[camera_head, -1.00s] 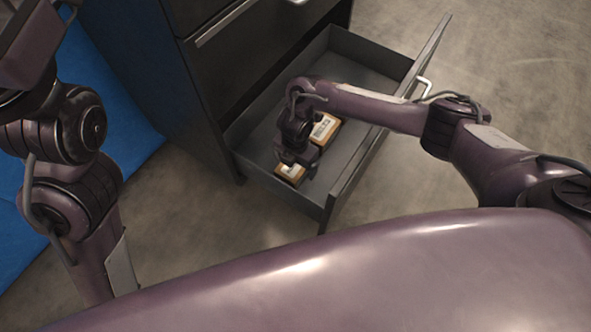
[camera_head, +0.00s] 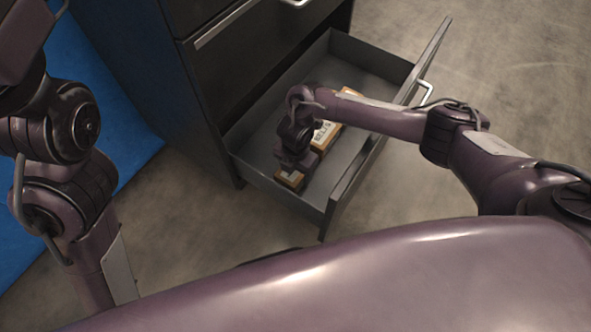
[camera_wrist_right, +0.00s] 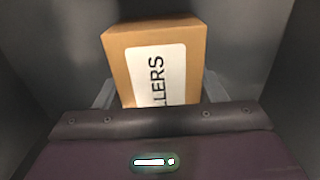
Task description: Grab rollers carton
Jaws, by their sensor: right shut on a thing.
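The rollers carton (camera_wrist_right: 153,62) is a tan box with a white label reading "LLERS" in the right wrist view. It also shows in the head view (camera_head: 289,180), at the near end of the open drawer and mostly under my right gripper. My right gripper (camera_wrist_right: 158,92) is shut on this carton, with one finger on each side. In the head view the right gripper (camera_head: 291,168) reaches down into the drawer; its fingertips are hidden. My left arm stands at the left edge, and its gripper is out of view.
The open drawer (camera_head: 345,183) of a dark cabinet (camera_head: 190,95) surrounds the carton with low walls. A second tan carton (camera_head: 325,132) with a white label lies behind the gripper.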

